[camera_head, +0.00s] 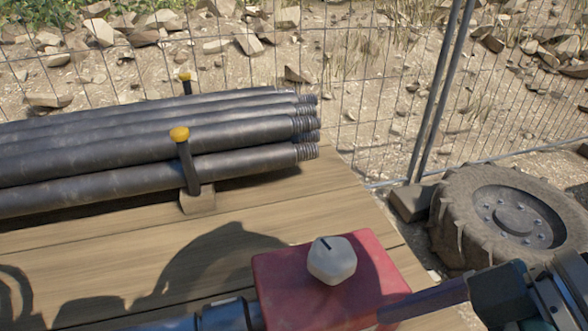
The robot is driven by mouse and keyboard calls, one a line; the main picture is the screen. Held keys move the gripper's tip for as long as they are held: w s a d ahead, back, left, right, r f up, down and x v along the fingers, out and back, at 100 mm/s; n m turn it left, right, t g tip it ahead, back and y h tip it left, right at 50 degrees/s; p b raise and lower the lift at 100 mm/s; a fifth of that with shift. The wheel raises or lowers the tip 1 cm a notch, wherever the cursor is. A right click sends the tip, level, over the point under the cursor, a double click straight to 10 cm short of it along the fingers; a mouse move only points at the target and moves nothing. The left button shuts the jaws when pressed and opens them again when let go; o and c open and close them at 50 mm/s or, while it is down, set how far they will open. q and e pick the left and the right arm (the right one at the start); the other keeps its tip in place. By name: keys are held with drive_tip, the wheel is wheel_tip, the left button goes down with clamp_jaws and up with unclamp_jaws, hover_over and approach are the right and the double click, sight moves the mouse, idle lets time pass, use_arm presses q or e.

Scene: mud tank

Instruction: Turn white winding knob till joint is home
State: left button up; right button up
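The white faceted knob (332,260) with a dark line on its top sits on the red box (275,277) at the bottom centre. A bluish dark cylinder (228,316) meets the box's lower left side; I cannot tell what it is, and no joint can be made out for certain. My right gripper (425,300) comes in from the lower right, with a long dark finger pointing at the box's right side, beside and apart from the knob. I cannot tell whether it touches the box or how its fingers stand. My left gripper is not seen.
Dark threaded pipes (130,150) lie stacked at left on the wooden deck (110,255), held by posts with yellow caps (180,134). A wire fence (380,90) runs behind. Deck boards left of the box are clear.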

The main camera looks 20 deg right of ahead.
sight(338, 253)
drive_tip(key=w+d+r+t+y+b, duration=0.1)
drive_tip(key=w, duration=0.1)
drive_tip(key=w+d+r+n+y, duration=0.1)
drive_tip(key=w+d, duration=0.1)
drive_tip(key=w+d+r+n+t+y+b, duration=0.1)
drive_tip(key=w+d, duration=0.1)
drive_tip(key=shift+w+d+r+t+y+b, duration=0.2)
drive_tip(key=shift+w+t+y+b, duration=0.1)
drive_tip(key=shift+w+b, duration=0.05)
drive_tip(key=shift+w+d+r, duration=0.1)
drive_tip(key=shift+w+r, duration=0.1)
drive_tip(key=shift+w, duration=0.1)
drive_tip(key=shift+w+a, duration=0.2)
drive_tip(key=shift+a, duration=0.1)
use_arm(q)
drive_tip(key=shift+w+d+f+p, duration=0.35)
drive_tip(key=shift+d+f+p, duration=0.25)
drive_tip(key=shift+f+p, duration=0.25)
use_arm(e)
drive_tip(key=x, duration=0.9)
drive_tip(key=c, duration=1.3)
drive_tip(key=shift+c, duration=0.2)
